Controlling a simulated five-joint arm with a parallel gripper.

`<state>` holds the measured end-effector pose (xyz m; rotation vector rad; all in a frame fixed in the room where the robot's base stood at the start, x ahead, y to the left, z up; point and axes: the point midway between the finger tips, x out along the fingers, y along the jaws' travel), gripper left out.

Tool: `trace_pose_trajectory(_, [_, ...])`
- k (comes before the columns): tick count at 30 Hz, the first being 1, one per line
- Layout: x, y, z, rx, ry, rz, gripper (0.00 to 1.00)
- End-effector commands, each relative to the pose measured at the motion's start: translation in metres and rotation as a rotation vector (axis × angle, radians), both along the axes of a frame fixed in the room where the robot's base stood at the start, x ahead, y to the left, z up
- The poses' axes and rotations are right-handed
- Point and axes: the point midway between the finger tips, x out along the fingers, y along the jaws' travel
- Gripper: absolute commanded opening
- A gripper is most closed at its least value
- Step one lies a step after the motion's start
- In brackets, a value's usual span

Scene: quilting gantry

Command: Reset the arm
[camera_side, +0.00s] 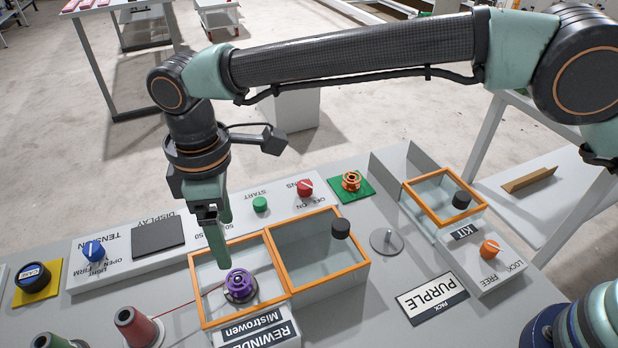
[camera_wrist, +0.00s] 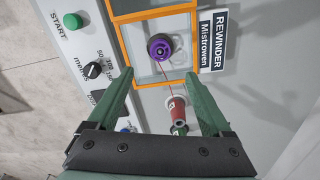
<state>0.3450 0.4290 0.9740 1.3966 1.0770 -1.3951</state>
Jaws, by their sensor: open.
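My gripper (camera_side: 217,240) hangs pointing down above the orange-framed rewinder box (camera_side: 200,311) in the side view. Its green fingers are apart and hold nothing; in the wrist view the gripper (camera_wrist: 158,76) has a wide gap between its fingertips. A purple bobbin (camera_side: 241,285) sits in the left compartment of the rewinder, below my fingertips. The purple bobbin (camera_wrist: 160,47) also shows ahead of the gap in the wrist view. A red thread runs from it to a red cone spool (camera_side: 137,326). Whether my fingertips are inside the rewinder's frame is hard to tell.
The rewinder's other compartment looks empty, with a black knob (camera_side: 340,228) at its edge. A kit box (camera_side: 437,221), an orange bobbin (camera_side: 351,181) on a green pad, a metal peg (camera_side: 387,240) and a PURPLE card (camera_side: 431,299) stand to the right. Control knobs line the back.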

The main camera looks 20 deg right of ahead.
Motion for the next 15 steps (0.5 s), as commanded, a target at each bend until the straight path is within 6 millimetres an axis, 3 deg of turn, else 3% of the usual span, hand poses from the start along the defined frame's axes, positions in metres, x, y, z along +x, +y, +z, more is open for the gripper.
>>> trace_pose_trajectory(5, [0.016, -0.024, 0.021, 0.022, -0.018, -0.072, 0.84])
trace_pose_trajectory(10, [0.042, -0.085, 0.064, 0.07, -0.062, -0.24, 0.84])
trace_pose_trajectory(15, [0.054, -0.155, 0.099, 0.119, -0.111, -0.424, 0.84])
